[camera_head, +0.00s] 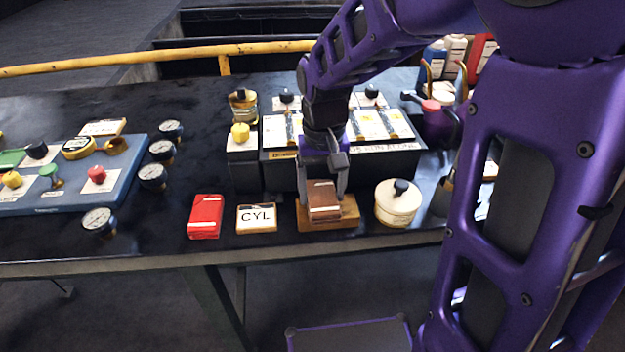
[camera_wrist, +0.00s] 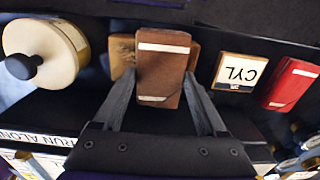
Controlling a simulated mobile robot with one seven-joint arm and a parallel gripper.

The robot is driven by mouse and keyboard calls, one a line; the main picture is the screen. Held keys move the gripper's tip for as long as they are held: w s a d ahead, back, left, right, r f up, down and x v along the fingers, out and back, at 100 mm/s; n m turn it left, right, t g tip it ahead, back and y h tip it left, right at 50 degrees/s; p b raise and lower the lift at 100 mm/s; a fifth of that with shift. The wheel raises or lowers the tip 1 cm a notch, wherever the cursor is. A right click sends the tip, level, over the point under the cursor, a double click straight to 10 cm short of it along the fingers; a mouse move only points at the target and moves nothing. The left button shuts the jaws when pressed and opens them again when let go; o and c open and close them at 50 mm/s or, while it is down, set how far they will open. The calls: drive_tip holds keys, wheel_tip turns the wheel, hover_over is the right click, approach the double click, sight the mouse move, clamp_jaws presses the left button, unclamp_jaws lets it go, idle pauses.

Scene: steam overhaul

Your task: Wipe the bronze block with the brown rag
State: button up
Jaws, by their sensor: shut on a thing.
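The brown rag (camera_head: 323,203) is a folded pad with pale bands, held between the fingers of my gripper (camera_head: 325,178). In the wrist view the rag (camera_wrist: 163,68) sits between the two fingertips (camera_wrist: 163,88). The bronze block (camera_head: 346,212) is a flat tan-gold piece near the table's front edge, directly under the rag. In the wrist view the block (camera_wrist: 122,54) shows on both sides of the rag, which hides its middle. The rag seems to rest on the block, but I cannot be sure they touch.
A CYL plate (camera_head: 257,218) and a red folded pad (camera_head: 205,216) lie to the left. A cream round pot (camera_head: 397,203) with a black knob stands close on the right. A dark box (camera_head: 385,165) with labelled panels is behind. Gauges (camera_head: 98,221) stand farther left.

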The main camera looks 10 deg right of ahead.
sight(355, 203)
drive_tip(key=shift+d+f+p, duration=0.15)
drive_tip(key=shift+d+p, duration=0.2)
drive_tip(key=shift+d, duration=2.35)
drive_tip(key=shift+s+d+f, duration=0.1)
drive_tip(key=shift+d+f, duration=0.05)
drive_tip(key=shift+d, duration=0.45)
drive_tip(key=shift+r+p, duration=2.55)
drive_tip(key=shift+r, duration=0.5)
drive_tip(key=shift+r, duration=0.1)
wheel_tip(355, 203, up, 3)
drive_tip(key=p, duration=0.2)
drive_tip(key=shift+p, duration=0.35)
